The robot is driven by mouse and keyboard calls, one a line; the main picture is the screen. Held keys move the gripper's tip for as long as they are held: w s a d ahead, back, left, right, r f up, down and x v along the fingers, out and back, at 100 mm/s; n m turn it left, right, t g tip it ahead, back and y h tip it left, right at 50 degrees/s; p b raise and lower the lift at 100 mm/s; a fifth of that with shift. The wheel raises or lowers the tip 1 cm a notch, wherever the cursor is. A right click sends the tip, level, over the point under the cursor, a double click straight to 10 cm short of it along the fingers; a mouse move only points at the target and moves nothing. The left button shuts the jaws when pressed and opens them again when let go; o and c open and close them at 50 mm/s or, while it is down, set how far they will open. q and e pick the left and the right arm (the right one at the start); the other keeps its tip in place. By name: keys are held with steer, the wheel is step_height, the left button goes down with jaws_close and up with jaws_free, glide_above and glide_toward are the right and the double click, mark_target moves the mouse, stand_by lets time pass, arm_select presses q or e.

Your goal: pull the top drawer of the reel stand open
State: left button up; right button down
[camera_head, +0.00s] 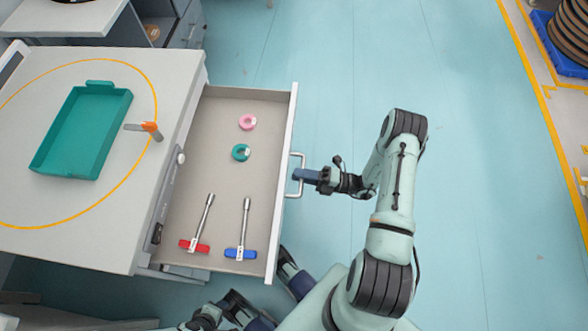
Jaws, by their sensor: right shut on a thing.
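The top drawer (226,106) of the reel stand (113,58) is pulled out and its inside is in full view. It holds a pink ring (247,122), a teal ring (241,152), a red-handled tool (195,245) and a blue-handled tool (241,253). My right gripper (300,175) is shut on the drawer's handle (299,160), a silver bar on the front panel. My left gripper (292,274) shows in part at the bottom, near the drawer's front corner; its fingertips are not clear.
A teal tray (97,135) and an orange-handled tool (150,129) are on the stand's top. Another cabinet (184,28) stands at the upper left. A blue pallet with brown reels (567,35) is at the upper right. The floor right of the drawer is clear.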

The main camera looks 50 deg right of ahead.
steer(key=shift+s+d, duration=0.1)
steer(key=shift+s, duration=0.05)
steer(key=c, duration=1.2)
jaws_free()
steer(key=v, duration=1.3)
steer(key=shift+s+d, duration=0.1)
